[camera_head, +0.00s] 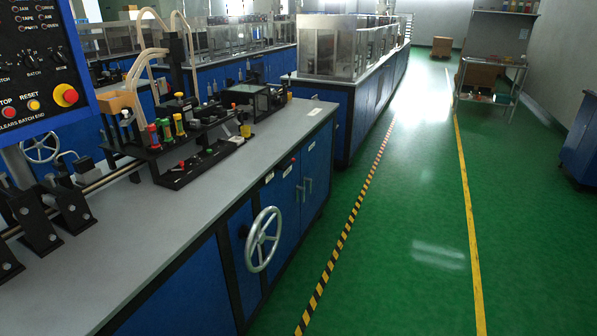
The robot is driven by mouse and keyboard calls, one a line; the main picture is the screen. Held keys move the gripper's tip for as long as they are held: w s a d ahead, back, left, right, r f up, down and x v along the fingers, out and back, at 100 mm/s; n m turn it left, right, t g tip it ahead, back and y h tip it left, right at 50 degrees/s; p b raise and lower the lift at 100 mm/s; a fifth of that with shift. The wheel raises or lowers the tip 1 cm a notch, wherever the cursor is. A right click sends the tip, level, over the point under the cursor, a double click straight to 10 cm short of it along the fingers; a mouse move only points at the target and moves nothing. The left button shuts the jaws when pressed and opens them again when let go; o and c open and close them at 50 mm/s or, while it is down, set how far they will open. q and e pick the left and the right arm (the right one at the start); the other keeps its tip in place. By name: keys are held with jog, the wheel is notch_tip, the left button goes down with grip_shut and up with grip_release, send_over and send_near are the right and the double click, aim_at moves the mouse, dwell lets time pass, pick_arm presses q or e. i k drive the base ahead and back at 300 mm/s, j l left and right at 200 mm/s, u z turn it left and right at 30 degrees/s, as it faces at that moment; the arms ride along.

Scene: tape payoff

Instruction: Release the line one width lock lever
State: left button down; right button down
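No part is clearly marked as the width lock lever. A silver handwheel (263,240) sits on the blue front of the near bench. A small dark part (243,231) shows just left of its rim, too small to tell whether it is a lever. A dark block with a short handle (83,160) stands by the rails at the left of the bench top. Neither of my grippers is in view.
The near bench (215,203) carries a black machine with coloured knobs (180,128). A blue control panel (40,62) blocks the upper left. Green floor (400,240) is clear right of the bench, with a striped line (340,240) and a yellow line (470,210).

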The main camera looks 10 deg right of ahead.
aim_at(289, 164)
jog(key=i+l, duration=0.45)
jog(key=i, duration=0.3)
jog(key=i+l+u, duration=0.1)
jog(key=i+l, duration=0.45)
jog(key=i+l+u, duration=0.1)
jog(key=i+l, duration=0.4)
jog(key=l, duration=0.15)
jog(key=i+l+u, duration=0.15)
jog(key=i+l, duration=0.35)
jog(key=l, duration=0.15)
